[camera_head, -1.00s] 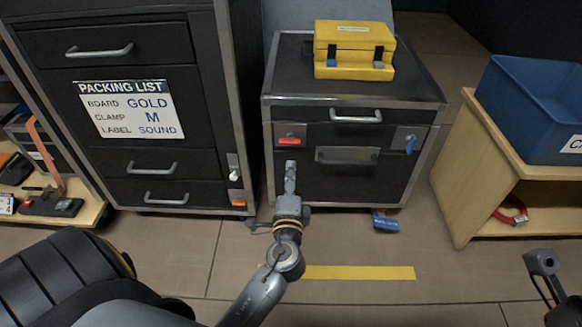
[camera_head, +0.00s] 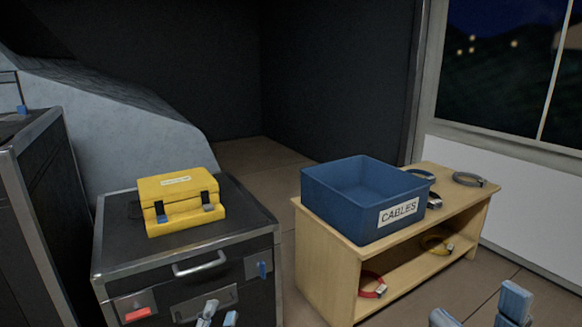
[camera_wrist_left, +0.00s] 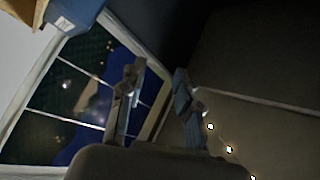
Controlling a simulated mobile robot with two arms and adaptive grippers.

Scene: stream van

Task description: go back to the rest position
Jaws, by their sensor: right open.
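My left gripper (camera_head: 218,314) shows at the bottom edge of the head view, in front of the black drawer cabinet (camera_head: 250,232). In the left wrist view its two fingers (camera_wrist_left: 155,90) stand apart with nothing between them. My right gripper (camera_head: 480,312) is at the bottom right of the head view, its fingers wide apart and empty, in front of the wooden shelf. The lower parts of both arms are out of the picture.
A yellow case (camera_head: 180,200) sits on the cabinet. Red (camera_head: 372,285) and yellow (camera_head: 437,245) coils lie on the lower shelf. A window is at the right.

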